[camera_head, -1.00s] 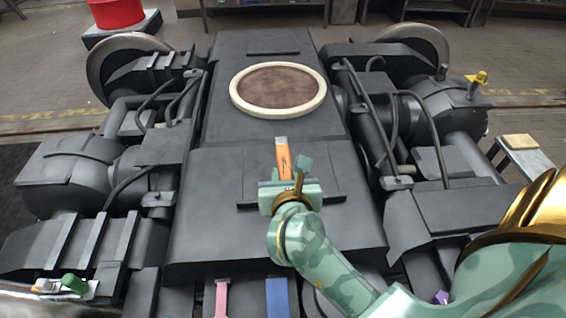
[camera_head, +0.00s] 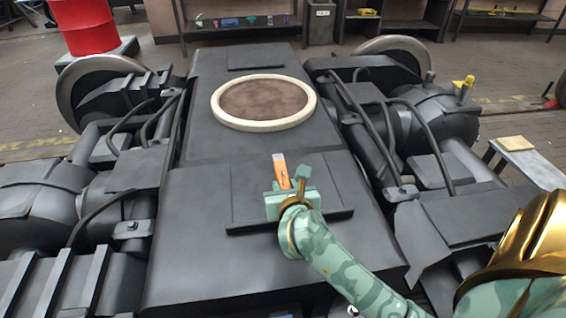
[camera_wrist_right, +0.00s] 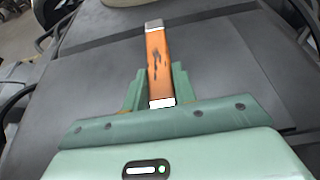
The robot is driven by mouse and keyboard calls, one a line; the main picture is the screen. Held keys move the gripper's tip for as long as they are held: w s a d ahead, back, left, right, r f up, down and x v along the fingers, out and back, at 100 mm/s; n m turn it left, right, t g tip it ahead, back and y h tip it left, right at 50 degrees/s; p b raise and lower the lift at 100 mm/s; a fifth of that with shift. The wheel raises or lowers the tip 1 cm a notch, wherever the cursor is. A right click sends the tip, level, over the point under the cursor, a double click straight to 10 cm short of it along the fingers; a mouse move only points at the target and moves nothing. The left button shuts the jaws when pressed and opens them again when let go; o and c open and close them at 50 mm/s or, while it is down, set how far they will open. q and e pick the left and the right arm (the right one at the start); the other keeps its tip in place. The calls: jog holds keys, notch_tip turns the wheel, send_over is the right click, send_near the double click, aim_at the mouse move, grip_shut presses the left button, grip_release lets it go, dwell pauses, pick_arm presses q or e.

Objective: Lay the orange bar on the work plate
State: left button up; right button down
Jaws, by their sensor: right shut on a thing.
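The orange bar (camera_head: 282,172) has a silver far end and dark marks. It points away from me, and it also shows in the wrist view (camera_wrist_right: 158,65). My right gripper (camera_head: 290,190) is shut on its near part, with green fingers (camera_wrist_right: 155,92) on either side. The bar is over a flat dark plate (camera_head: 328,190) with a raised front edge, on top of the bogie. I cannot tell whether the bar touches it. A round brown disc with a cream rim (camera_head: 222,113) lies farther back. My left gripper is not in view.
Wheels (camera_head: 85,90), cables and housings flank the bogie's flat middle. A red drum (camera_head: 82,25) stands at the back left, and shelves with small items line the back. A small side table (camera_head: 530,160) stands at the right. The dark plate beside my gripper is clear.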

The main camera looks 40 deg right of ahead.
jog(key=c, duration=1.5)
grip_release()
jog(key=o, duration=0.4)
